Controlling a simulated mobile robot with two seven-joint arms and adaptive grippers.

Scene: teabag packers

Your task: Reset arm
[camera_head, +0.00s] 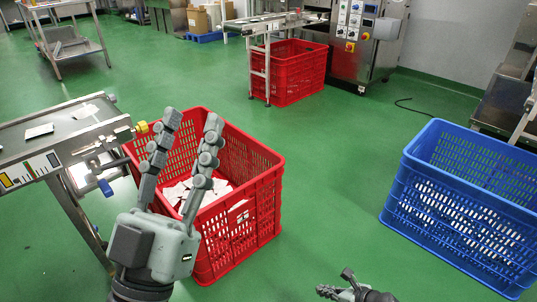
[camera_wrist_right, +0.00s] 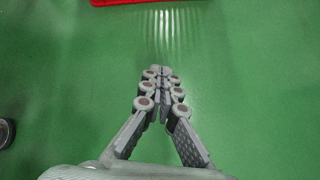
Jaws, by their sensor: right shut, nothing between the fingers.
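My left gripper (camera_head: 192,121) is in the head view, raised in front of the near red crate (camera_head: 262,205). Its two fingers are spread and point up, with nothing between them. My right gripper (camera_head: 336,288) is low at the bottom edge of the head view, partly cut off. In the right wrist view the right gripper (camera_wrist_right: 158,72) has its fingers together and empty, above bare green floor. White teabag packets (camera_head: 180,192) lie in the near red crate, partly hidden by my left gripper.
A blue crate (camera_head: 455,235) with white packets stands at the right. A conveyor (camera_head: 70,128) with packets is at the left. A second red crate (camera_head: 300,75) stands further back by a machine (camera_head: 350,45). Green floor between the crates is clear.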

